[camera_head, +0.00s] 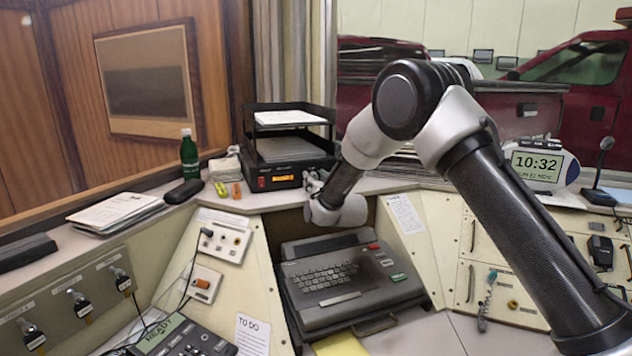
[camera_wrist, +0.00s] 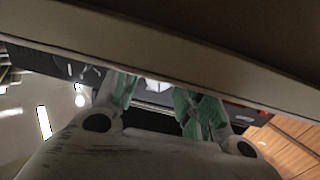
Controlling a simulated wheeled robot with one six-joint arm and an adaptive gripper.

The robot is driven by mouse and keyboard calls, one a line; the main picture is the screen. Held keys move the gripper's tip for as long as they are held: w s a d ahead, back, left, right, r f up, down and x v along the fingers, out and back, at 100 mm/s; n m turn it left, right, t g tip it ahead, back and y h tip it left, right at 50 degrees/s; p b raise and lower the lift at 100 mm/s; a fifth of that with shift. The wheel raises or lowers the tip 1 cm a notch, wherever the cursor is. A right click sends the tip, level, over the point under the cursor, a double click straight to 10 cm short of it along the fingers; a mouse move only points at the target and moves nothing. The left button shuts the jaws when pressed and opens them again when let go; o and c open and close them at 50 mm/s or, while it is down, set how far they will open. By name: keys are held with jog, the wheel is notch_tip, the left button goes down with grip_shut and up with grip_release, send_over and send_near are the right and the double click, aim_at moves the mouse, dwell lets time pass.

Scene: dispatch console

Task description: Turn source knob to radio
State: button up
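A black unit with an orange display (camera_head: 284,179) and a red button stands on the counter under the paper tray. My gripper (camera_head: 314,181) is at the right end of its front, at the end of my downward-bent arm. In the wrist view, the two green-padded fingers of my gripper (camera_wrist: 158,95) are apart. A small pale shape shows between them, and I cannot tell whether it is a knob or whether they touch it. The source knob is not clearly seen; my gripper covers the right part of the unit's front.
A black two-level paper tray (camera_head: 291,116) sits on the unit. A green bottle (camera_head: 189,154) and yellow markers (camera_head: 222,189) stand to the left. A grey keyboard terminal (camera_head: 345,277) lies below. In the wrist view, a pale edge (camera_wrist: 150,50) crosses close to the camera.

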jog(key=c, duration=0.6)
jog(key=shift+m, duration=1.5)
jog(key=shift+c, duration=0.2)
jog(key=o, duration=1)
jog(key=shift+o, duration=0.2)
jog(key=v, duration=1.2)
jog(key=shift+r, duration=0.1)
